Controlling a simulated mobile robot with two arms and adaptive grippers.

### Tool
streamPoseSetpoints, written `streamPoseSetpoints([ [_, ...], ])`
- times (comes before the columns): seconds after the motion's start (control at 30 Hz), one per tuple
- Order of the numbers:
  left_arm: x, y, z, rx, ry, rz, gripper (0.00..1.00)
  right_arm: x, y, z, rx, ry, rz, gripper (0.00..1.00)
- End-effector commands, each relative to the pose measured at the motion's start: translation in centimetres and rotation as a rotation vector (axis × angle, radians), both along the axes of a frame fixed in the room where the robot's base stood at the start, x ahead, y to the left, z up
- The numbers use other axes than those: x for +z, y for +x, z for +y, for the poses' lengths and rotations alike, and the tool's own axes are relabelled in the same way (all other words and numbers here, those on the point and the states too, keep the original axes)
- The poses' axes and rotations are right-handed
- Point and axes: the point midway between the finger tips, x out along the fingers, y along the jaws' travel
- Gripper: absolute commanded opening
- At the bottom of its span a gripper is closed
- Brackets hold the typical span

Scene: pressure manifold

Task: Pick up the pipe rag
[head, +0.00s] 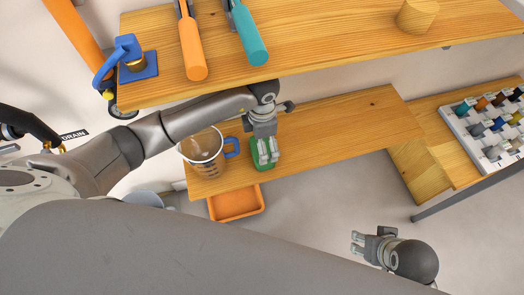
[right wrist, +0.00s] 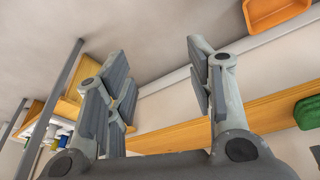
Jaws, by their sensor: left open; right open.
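The pipe rag appears to be the green folded item (head: 264,168) on the lower wooden shelf. It lies near the shelf's front edge, and a green item also shows at the right edge of the right wrist view (right wrist: 308,112). My left gripper (head: 268,152) is right over the green item, open, with its fingers hiding much of it. I cannot tell whether the fingers touch it. My right gripper (head: 357,243) is open and empty, out over the floor, away from the shelf. Its spread fingers (right wrist: 156,75) fill the right wrist view.
A clear jug with a blue handle (head: 207,168) stands left of the green item. An orange tray (head: 236,216) sits below the shelf edge. The upper shelf (head: 330,40) bears orange-handled (head: 193,50) and teal-handled (head: 249,35) tools. The lower shelf's right part is clear.

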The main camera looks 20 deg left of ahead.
Motion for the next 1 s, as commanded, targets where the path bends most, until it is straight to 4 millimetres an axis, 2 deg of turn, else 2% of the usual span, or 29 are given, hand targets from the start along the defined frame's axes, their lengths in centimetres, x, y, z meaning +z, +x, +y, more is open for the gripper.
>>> streamPoseSetpoints([
  [0.27,-3.1,-0.1,0.0,0.002,-0.001,0.003,1.00,2.5,-0.8,-0.2,-0.002,0.000,-0.016,0.49],
  [0.4,-4.8,-0.1,0.0,0.000,0.000,0.002,1.00,2.3,-0.9,-0.2,-0.002,0.000,-0.014,0.49],
  [0.7,-5.1,0.0,0.0,0.000,0.001,0.001,1.00,2.4,-0.9,-0.2,-0.003,-0.001,-0.015,0.49],
  [0.9,-5.1,0.0,0.0,0.000,0.001,0.001,0.74,2.4,-0.9,-0.2,-0.003,-0.001,-0.014,0.49],
  [1.0,-5.0,0.0,0.0,0.000,0.001,0.001,0.72,2.4,-0.9,-0.2,-0.003,-0.001,-0.014,0.49],
])
